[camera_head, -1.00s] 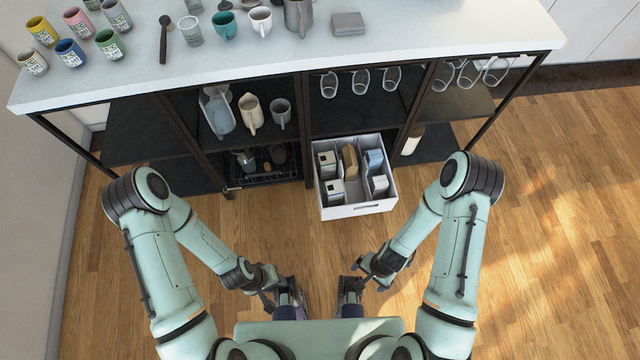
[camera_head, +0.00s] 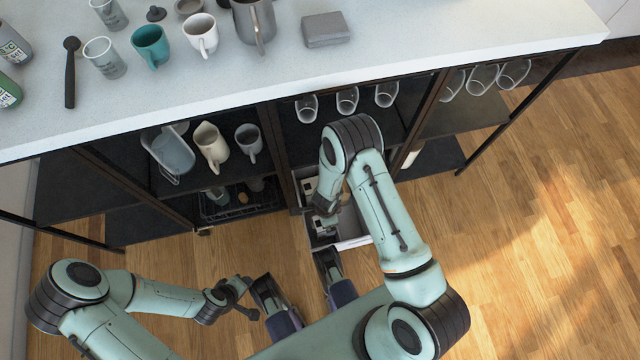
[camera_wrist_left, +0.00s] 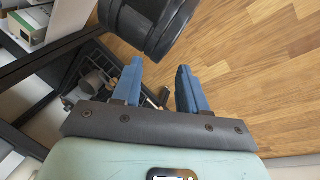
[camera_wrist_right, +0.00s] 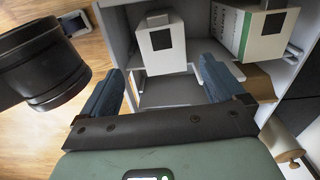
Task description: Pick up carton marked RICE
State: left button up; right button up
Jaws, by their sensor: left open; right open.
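In the right wrist view, a white carton (camera_wrist_right: 162,45) with a black square stands in the drawer, between and beyond my open fingertips. A second white carton (camera_wrist_right: 262,32) with a green stripe stands to its right. No RICE lettering is readable. My right gripper (camera_wrist_right: 162,66) is open and empty, and I cannot tell whether it touches a carton. In the head view, my right arm reaches over the open drawer (camera_head: 353,243) and hides most of its contents. My left gripper (camera_wrist_left: 159,64) is open and empty, low at the left in the head view (camera_head: 240,288).
The drawer has inner dividers (camera_wrist_right: 120,40). A countertop (camera_head: 390,55) with mugs and a grey box (camera_head: 326,29) lies above. Open shelves hold a pitcher (camera_head: 211,145), mugs and hanging glasses. A black rack (camera_wrist_left: 100,62) is near my left gripper. The wooden floor at right is clear.

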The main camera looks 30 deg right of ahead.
notch_tip(320, 180, down, 7)
jog(key=shift+s+r+b, duration=0.1)
jog(key=shift+r+b, duration=0.1)
jog(key=shift+b, duration=0.7)
jog(key=shift+f, duration=0.5)
jog(key=f, duration=0.1)
jog(key=f+b, duration=0.2)
jog(key=f, duration=0.1)
jog(key=shift+w+f, duration=0.1)
jog(key=shift+w, duration=0.25)
jog(key=c, duration=1.4)
pick_arm(q)
notch_tip(320, 180, down, 6)
jog(key=a, duration=0.2)
jog(key=shift+w+a+n+y, duration=0.3)
jog(key=shift+w, duration=0.1)
pick_arm(e)
jog(key=shift+c, duration=0.2)
pick_arm(q)
jog(key=shift+r, duration=0.1)
